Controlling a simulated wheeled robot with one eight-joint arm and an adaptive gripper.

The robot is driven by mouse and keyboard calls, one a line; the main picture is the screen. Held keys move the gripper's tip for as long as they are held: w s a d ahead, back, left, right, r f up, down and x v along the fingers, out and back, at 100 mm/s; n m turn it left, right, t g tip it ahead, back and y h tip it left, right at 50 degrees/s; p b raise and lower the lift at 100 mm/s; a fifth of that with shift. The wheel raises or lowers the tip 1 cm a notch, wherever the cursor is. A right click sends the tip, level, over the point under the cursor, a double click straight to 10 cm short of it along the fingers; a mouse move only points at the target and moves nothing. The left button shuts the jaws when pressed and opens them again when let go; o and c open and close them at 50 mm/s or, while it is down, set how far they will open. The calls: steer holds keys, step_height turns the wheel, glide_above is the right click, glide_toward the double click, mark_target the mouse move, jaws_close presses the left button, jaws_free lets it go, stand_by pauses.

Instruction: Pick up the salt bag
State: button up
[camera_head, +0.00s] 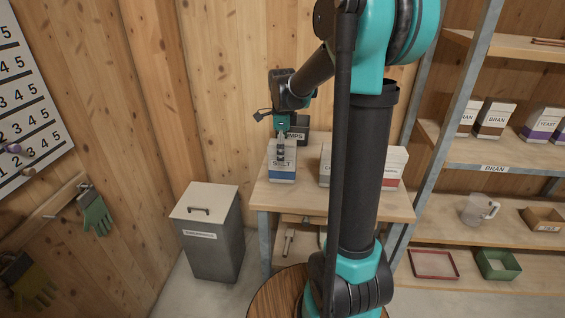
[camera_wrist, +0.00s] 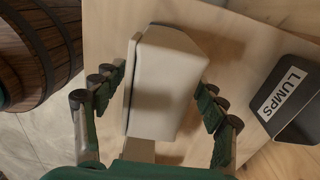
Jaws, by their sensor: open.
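The salt bag (camera_head: 283,171), white with a blue lower band and a partly covered label, stands upright on the wooden table (camera_head: 264,199) at its left end. My gripper (camera_head: 281,150) points down over the bag and covers part of its label in the head view. In the wrist view the pale top of the bag (camera_wrist: 165,85) lies between the two fingers of my open gripper (camera_wrist: 162,95). I cannot tell how far down the fingers reach.
A dark LUMPS bin (camera_head: 297,133) stands behind the bag and shows at right in the wrist view (camera_wrist: 291,98). Other white bags (camera_head: 393,169) stand to the right, partly behind my arm. A grey lidded bin (camera_head: 212,240) is left of the table. A shelf (camera_head: 490,153) stands at right.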

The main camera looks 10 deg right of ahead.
steer(key=shift+f, duration=1.1)
jaws_close()
